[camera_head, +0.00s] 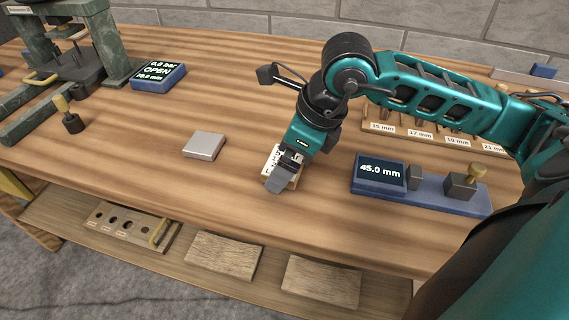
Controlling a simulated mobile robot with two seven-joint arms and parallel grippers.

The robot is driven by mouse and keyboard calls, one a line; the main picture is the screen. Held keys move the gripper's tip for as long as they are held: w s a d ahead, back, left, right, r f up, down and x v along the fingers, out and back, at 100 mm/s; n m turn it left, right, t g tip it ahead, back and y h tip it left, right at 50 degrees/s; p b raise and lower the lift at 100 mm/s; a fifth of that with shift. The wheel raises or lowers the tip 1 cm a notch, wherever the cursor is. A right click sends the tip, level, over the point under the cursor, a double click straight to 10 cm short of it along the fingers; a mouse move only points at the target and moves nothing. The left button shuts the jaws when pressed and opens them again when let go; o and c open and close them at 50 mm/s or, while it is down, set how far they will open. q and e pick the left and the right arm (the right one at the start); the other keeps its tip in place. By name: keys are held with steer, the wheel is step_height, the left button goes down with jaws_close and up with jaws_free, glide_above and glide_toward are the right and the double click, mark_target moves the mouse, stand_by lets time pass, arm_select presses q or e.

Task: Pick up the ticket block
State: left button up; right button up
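The ticket block (271,157) is a small tan block with a white, printed face, standing on the wooden bench near the middle of the view. My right gripper (285,179) comes down over it from above, with a grey finger in front of it. Gripper and arm hide much of the block. I cannot tell whether the fingers are closed on it or only around it. My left gripper is not in view.
A grey metal block (204,145) lies to the left. A blue gauge reading 45.0 mm (380,174) stands right, before a labelled rack (424,138). A blue display (159,77) and green press (105,40) are back left. A lower shelf (70,215) holds boards.

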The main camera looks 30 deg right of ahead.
steer(key=c, duration=0.9)
steer(key=shift+o, duration=0.2)
steer(key=shift+r, duration=0.1)
